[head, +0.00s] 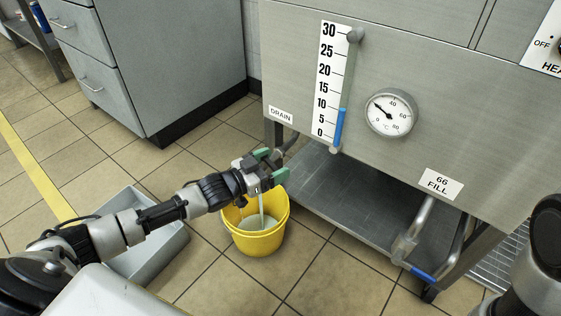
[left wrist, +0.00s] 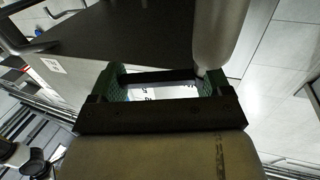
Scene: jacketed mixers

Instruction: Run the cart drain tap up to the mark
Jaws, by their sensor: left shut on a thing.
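My left gripper (head: 270,167) is at the drain outlet under the "DRAIN" label (head: 281,115), its green-padded fingers shut on the drain tap, which is mostly hidden by them. The fingers also show in the left wrist view (left wrist: 162,86). A pale stream (head: 262,204) falls below the gripper into a yellow bucket (head: 257,243), which holds some pale liquid. The bucket stands on the floor. The sight gauge (head: 338,128) on the steel tank has a blue column reaching about 10 on its 0 to 30 scale. I see no separate mark. My right gripper is out of view.
A grey tray (head: 160,262) lies on the floor left of the bucket, below my left arm. A dial thermometer (head: 390,113) and a "66 FILL" label (head: 441,184) are on the tank. A pipe with a blue handle (head: 423,274) is at lower right. Grey drawers (head: 150,60) stand behind.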

